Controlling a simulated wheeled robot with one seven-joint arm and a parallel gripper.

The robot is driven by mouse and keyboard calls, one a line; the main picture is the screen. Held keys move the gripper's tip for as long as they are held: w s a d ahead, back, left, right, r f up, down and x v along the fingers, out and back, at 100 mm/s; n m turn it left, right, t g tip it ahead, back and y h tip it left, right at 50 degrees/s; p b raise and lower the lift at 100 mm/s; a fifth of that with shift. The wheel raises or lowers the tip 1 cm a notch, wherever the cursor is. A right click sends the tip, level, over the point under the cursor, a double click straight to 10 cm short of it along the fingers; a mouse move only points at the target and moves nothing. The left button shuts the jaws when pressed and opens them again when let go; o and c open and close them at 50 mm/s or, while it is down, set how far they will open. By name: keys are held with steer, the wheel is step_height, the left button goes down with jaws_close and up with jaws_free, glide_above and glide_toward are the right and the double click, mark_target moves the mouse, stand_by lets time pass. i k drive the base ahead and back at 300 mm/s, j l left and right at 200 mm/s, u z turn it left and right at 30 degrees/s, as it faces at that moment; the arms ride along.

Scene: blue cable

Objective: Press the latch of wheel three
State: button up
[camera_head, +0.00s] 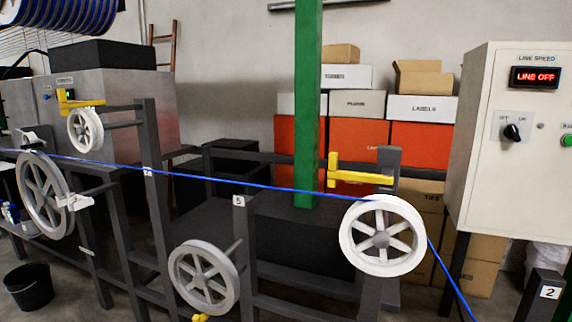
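Several white spoked wheels stand on dark grey frames. A large wheel (382,236) is at the right, with a yellow latch-like bracket (360,175) above it. A small wheel (85,130) at upper left has a similar yellow bracket (80,102). A lower wheel (203,277) is at bottom centre, with a small yellow part (200,318) under it. A far-left wheel (44,196) has a whitish part (75,202) at its right. The blue cable (280,188) runs across to the right wheel, then down. I cannot tell which wheel is three. My gripper is not in view.
A post label (239,200) reads 5; another post (549,292) at lower right reads 2. A control cabinet (485,140) at right displays LINE OFF. A green column (307,100) rises at centre. Boxes (360,140) are stacked behind. A black bucket (29,287) stands lower left.

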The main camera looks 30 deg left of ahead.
mark_target(334, 174)
steer(key=j+u, duration=0.15)
steer(key=j, duration=0.85)
steer(key=i+j+u, duration=0.1)
steer(key=j, duration=0.85)
